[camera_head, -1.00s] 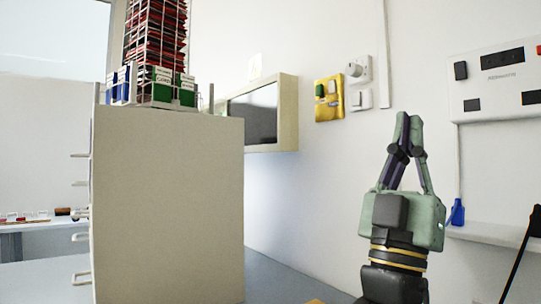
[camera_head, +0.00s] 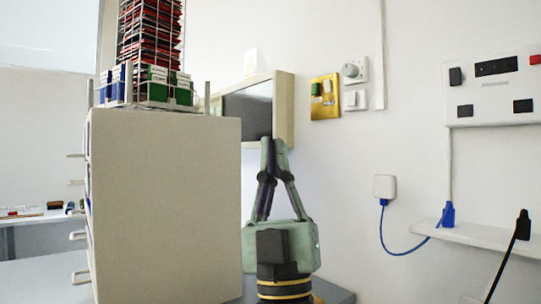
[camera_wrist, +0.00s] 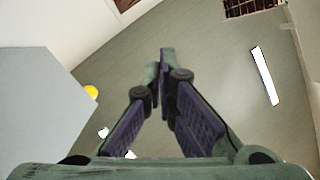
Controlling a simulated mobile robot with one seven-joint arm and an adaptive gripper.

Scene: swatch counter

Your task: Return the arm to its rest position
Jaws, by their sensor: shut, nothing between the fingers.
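My gripper (camera_head: 273,147) points upward in the head view, to the right of the tall beige cabinet and in front of the wall monitor. Its green and purple fingers meet at the tips with nothing between them. In the wrist view my gripper (camera_wrist: 160,62) also shows its fingertips together and empty, with a plain grey-green surface behind them. My upper arm below the wrist is mostly out of the head view.
The beige cabinet (camera_head: 165,205) stands close on the left, with a wire rack (camera_head: 152,50) of red items on top. A wall monitor (camera_head: 250,110) is behind my gripper. A shelf (camera_head: 480,236) with blue and black plugs is at right.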

